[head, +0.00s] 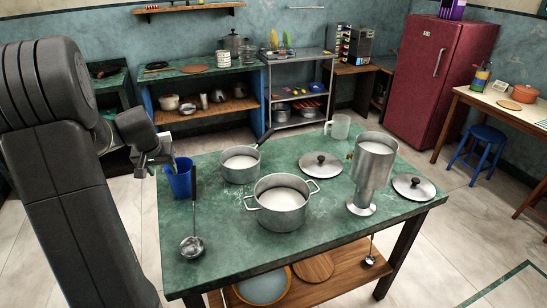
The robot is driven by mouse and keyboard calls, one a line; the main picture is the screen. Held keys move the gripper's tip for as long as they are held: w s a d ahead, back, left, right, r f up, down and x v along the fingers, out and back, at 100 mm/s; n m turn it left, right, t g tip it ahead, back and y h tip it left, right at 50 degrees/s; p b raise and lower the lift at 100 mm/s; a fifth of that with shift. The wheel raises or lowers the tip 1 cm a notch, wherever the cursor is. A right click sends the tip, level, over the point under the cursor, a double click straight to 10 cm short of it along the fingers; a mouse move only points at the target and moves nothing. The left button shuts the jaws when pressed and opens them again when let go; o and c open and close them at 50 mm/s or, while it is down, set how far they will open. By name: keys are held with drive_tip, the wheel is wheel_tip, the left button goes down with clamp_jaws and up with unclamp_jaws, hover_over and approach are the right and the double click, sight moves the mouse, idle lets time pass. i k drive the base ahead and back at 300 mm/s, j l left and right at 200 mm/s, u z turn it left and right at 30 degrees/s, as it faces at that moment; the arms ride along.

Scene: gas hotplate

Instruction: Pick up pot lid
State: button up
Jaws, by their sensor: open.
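Two round metal pot lids with dark knobs lie flat on the green tabletop (245,250). One lid (310,171) is behind the two-handled pot, and the other lid (404,193) is near the right edge. My gripper (160,164) is open at the table's left side, near the blue cup, far to the left of both lids. It appears small, and its fingertips are hard to make out. Nothing is seen between its jaws.
A two-handled pot (283,209) and a saucepan (239,170) with white contents stand mid-table. A tall metal vessel (370,165) stands between the lids. A blue cup (180,184), ladle (192,245) and clear mug (340,128) also stand or lie there. The front right tabletop is clear.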

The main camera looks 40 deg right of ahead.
sight(320, 164)
drive_tip(key=u, duration=0.45)
drive_tip(key=l+u, duration=0.1)
drive_tip(key=u, duration=0.75)
drive_tip(key=k+u, duration=0.1)
drive_tip(key=u, duration=0.3)
drive_tip(key=k+u, duration=0.1)
drive_tip(key=u, duration=0.3)
drive_tip(key=l+u, duration=0.1)
drive_tip(key=u, duration=0.3)
drive_tip(key=k+u, duration=0.15)
drive_tip(key=u, duration=0.25)
drive_tip(key=z, duration=0.5)
drive_tip(key=k+l+z, duration=0.1)
drive_tip(key=z, duration=0.9)
drive_tip(key=l+z, duration=0.15)
drive_tip(key=z, duration=0.35)
drive_tip(key=l+z, duration=0.1)
drive_tip(key=z, duration=0.35)
drive_tip(key=l+z, duration=0.1)
drive_tip(key=z, duration=0.9)
drive_tip(key=l+z, duration=0.15)
drive_tip(key=z, duration=0.35)
